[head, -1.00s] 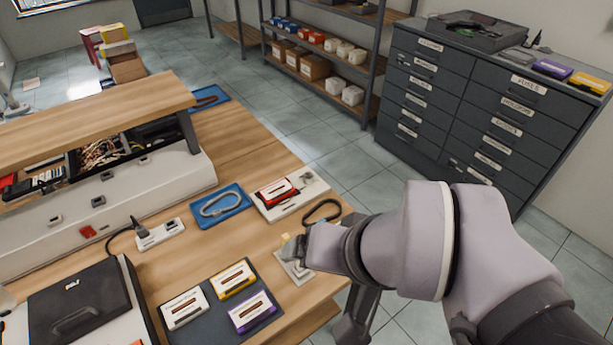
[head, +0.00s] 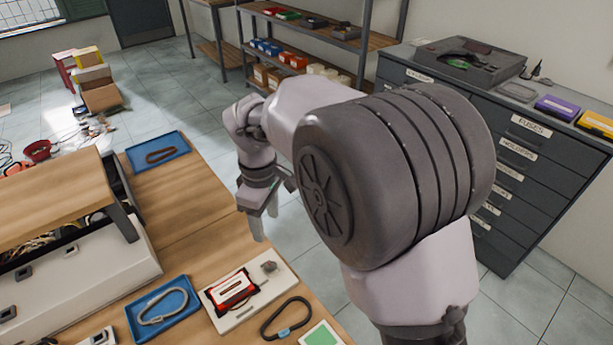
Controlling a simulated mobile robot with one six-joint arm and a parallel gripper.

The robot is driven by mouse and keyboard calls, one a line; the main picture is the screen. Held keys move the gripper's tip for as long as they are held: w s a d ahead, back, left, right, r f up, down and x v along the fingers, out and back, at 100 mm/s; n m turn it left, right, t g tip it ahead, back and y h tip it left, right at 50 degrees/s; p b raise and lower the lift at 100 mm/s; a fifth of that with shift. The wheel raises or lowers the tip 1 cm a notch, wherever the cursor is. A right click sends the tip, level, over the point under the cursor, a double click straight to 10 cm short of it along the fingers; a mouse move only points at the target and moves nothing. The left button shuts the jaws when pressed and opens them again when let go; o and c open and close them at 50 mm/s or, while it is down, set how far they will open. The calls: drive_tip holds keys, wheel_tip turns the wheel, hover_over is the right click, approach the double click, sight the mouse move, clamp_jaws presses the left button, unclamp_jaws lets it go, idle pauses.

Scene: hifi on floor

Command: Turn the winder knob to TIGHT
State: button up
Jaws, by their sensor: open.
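A pale board (head: 246,318) lies on the wooden table at the lower middle of the head view. A red and white cassette (head: 233,291) sits on it. A small grey knob (head: 269,267), likely the winder knob, stands at the board's upper right corner; its markings are too small to read. My gripper (head: 261,220) points down near the table's right edge, beyond the board and above the knob in the picture. It is open, with nothing seen between its fingers, and apart from the knob.
A blue tray with a grey loop (head: 163,308) lies left of the board. A dark loop strap (head: 286,318) and a green-centred card (head: 320,337) lie to its right. Another blue tray (head: 158,153) is farther back. The tabletop between the trays is clear. Grey drawers (head: 520,160) stand at right.

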sight(271, 267)
drive_tip(key=shift+n, duration=0.3)
drive_tip(key=f+b, duration=0.2)
drive_tip(key=f, duration=0.4)
drive_tip(key=f+b, duration=0.3)
drive_tip(key=f, duration=0.3)
drive_tip(key=f+b, duration=0.2)
drive_tip(key=f, duration=0.4)
drive_tip(key=shift+s+a+f, duration=0.1)
drive_tip(key=shift+s+a, duration=0.05)
drive_tip(key=shift+a, duration=0.15)
clamp_jaws()
